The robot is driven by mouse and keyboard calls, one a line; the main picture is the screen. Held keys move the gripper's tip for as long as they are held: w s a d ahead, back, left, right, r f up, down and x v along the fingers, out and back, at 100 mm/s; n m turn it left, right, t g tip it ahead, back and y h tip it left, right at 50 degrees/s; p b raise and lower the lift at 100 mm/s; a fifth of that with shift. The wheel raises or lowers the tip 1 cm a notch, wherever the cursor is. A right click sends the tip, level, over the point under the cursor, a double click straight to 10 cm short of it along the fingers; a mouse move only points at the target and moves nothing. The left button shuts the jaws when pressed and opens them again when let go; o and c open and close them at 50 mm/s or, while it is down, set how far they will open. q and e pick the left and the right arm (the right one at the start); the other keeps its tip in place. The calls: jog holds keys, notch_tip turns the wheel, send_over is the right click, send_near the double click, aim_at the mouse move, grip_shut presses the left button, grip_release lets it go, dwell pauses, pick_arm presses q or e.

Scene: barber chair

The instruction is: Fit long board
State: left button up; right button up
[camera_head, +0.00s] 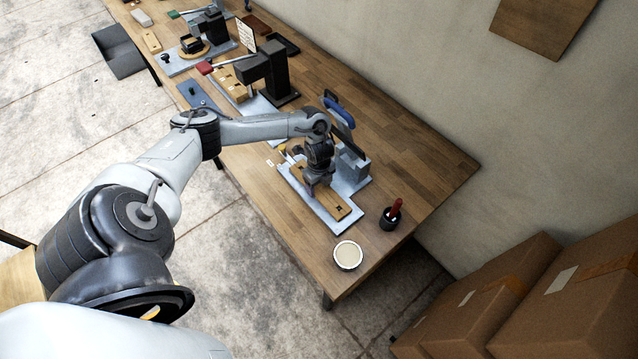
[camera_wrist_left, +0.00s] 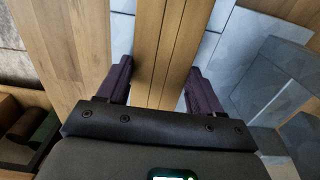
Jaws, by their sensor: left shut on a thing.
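The long board (camera_head: 334,204) is a light-brown wooden piece with a small dark mark near its front end. It lies over a pale grey fixture plate (camera_head: 318,212) at the near end of the workbench. My left gripper (camera_head: 313,183) points down and is shut on the board, across its width. In the left wrist view, the board (camera_wrist_left: 168,45) runs lengthwise between the two dark fingers (camera_wrist_left: 158,85), with lines along its face. I cannot tell whether the board rests on the plate or is just above it; my gripper hides its middle. My right gripper is not in view.
A round cream-topped tin (camera_head: 348,255) and a black cup with a red-handled tool (camera_head: 391,215) stand nearer the edge. Other fixtures fill the bench's far end. Cardboard boxes (camera_head: 480,315) stand right.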

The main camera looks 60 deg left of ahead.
pick_arm(q)
jog(key=o, duration=1.2)
jog(key=shift+o, duration=0.2)
jog(key=shift+r, duration=0.1)
notch_tip(320, 180, up, 11)
jog(key=p, duration=1)
jog(key=shift+f+p, duration=0.2)
jog(key=shift+p, duration=0.2)
